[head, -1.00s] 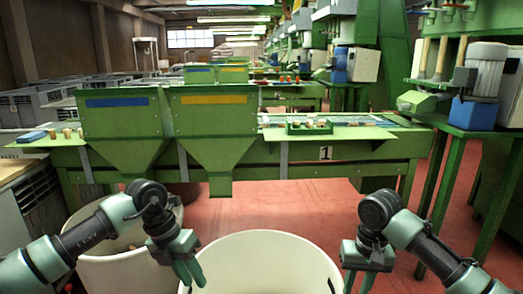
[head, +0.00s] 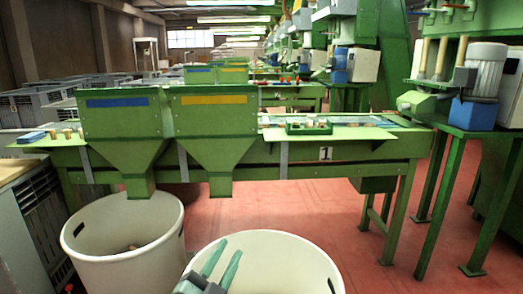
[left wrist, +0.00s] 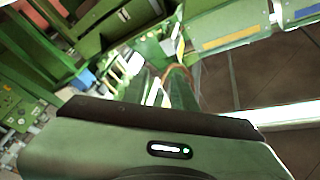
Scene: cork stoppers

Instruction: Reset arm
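My left gripper (head: 230,248) shows at the bottom of the head view, in front of the near white bin (head: 300,262). Its two green-grey fingers point up and stand apart, with nothing seen between them. The rest of the left arm is out of the frame. In the left wrist view the grey gripper body (left wrist: 150,150) fills the bottom of the picture, and the scene behind it is tilted. My right gripper is not in view.
A green sorting table (head: 350,148) with two hoppers crosses the middle, carrying corks and a small green tray (head: 308,127). A green machine stand (head: 450,180) is at right. Red floor (head: 400,235) is clear at centre right.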

